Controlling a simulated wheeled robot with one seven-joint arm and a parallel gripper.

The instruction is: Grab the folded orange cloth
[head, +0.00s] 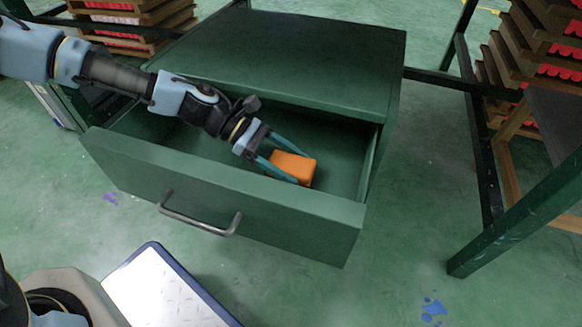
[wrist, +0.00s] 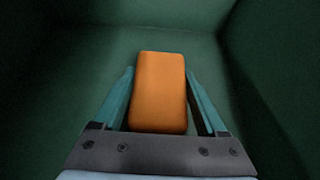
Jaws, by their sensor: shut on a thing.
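The folded orange cloth (head: 293,167) is a small block-like bundle inside the open green drawer (head: 225,197). My gripper (head: 287,163) reaches into the drawer from the left, with one teal finger on each side of the cloth. In the wrist view the orange cloth (wrist: 159,92) lies lengthwise between the two fingers of my gripper (wrist: 160,98), which is shut on it. I cannot tell whether the cloth touches the drawer floor.
The green cabinet top (head: 290,55) overhangs the back of the drawer. The drawer front has a metal handle (head: 200,220). Stacked wooden trays (head: 535,60) stand on the right behind a green frame leg (head: 515,220).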

